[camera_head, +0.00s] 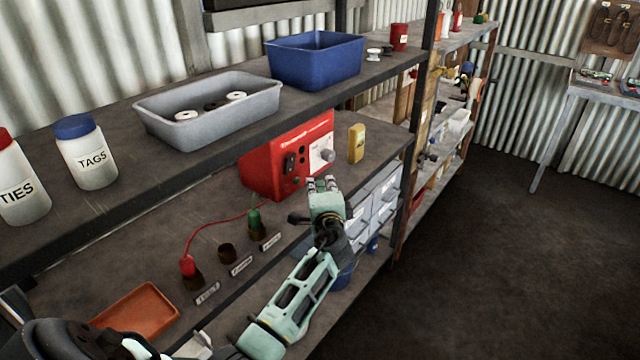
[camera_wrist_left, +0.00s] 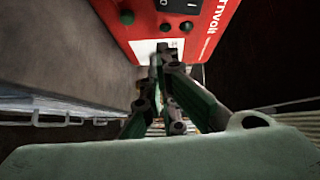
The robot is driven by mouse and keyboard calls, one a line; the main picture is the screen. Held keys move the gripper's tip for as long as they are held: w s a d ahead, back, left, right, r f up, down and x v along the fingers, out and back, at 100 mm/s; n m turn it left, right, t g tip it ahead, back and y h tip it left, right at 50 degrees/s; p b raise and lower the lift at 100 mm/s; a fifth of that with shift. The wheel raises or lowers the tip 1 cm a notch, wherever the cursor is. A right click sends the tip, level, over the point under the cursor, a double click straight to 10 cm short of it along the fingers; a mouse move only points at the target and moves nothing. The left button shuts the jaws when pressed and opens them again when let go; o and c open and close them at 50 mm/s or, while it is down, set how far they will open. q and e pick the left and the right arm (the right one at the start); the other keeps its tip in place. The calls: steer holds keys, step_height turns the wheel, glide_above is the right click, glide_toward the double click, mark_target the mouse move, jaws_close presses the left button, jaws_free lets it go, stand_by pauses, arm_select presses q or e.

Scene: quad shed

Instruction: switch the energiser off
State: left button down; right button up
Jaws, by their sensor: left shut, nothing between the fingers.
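The energiser (camera_head: 258,172) is a red box on the middle shelf in the head view. In the left wrist view the red face (camera_wrist_left: 222,40) fills the top, with the black switch (camera_wrist_left: 180,6) cut by the top edge. The shut fingers (camera_wrist_left: 163,58) point below the switch; whether they touch the face I cannot tell.
A red lead runs from a red clip (camera_head: 187,266) towards the energiser; a green clip (camera_head: 255,221) stands nearby. A yellow device (camera_head: 356,144) stands right of the box. Grey drawers (camera_head: 385,200) sit below.

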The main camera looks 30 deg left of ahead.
arm_select(q)
steer(key=s+d+f+b, duration=0.1)
steer(key=s+d, duration=0.3)
steer(key=s, duration=0.2)
steer(key=shift+s+f+b, duration=0.2)
steer(key=shift+f+b, duration=0.1)
steer(key=shift+b, duration=0.1)
arm_select(e)
steer(key=shift+a+f, duration=0.75)
steer(key=shift+f, duration=0.15)
